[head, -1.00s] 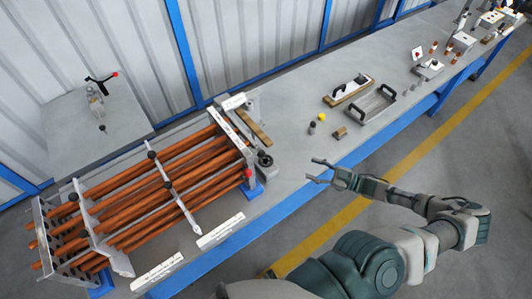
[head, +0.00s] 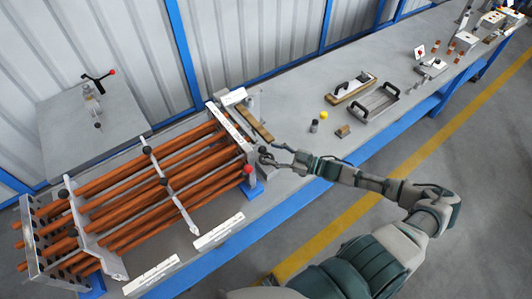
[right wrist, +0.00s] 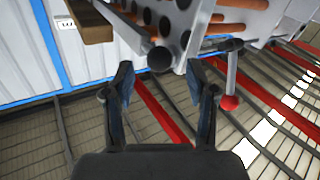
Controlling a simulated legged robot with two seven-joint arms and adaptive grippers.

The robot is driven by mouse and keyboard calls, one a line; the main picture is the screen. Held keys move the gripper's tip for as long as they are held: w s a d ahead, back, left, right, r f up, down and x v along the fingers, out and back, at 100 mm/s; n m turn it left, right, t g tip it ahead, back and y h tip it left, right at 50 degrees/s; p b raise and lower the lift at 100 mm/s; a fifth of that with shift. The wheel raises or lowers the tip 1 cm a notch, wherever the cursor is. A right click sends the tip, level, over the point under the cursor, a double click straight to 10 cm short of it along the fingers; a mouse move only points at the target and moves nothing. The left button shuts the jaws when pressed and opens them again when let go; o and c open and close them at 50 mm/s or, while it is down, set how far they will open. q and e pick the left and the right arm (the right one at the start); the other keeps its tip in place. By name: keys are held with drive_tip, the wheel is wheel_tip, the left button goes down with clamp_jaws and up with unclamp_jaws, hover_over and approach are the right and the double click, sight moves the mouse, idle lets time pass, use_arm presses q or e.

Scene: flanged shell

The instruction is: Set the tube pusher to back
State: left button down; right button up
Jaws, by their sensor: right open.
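The flanged shell's bundle of copper-coloured tubes (head: 130,195) lies on the bench at the left of the head view. At its right end, a perforated end plate (right wrist: 180,25) holds the tubes. A black knob (right wrist: 160,58) sits at the plate's corner, and a lever with a red knob (right wrist: 230,102) hangs to its right in the right wrist view. I cannot tell for certain which part is the tube pusher. My right gripper (head: 268,156) is at the shell's right end, close to the black knob. In the right wrist view its open, empty fingers (right wrist: 160,78) flank the space just below that knob.
A wooden bar (head: 255,125) lies beside the end plate. Small cylinders and a yellow cap (head: 324,115) stand to the right, before a tray with black handles (head: 376,102).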

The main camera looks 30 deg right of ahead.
drive_tip(key=x, duration=0.3)
drive_tip(key=shift+w+a, duration=0.1)
drive_tip(key=shift+w, duration=0.05)
drive_tip(key=shift+d+f, duration=0.1)
drive_tip(key=shift+d, duration=0.1)
drive_tip(key=shift+a, duration=0.2)
clamp_jaws()
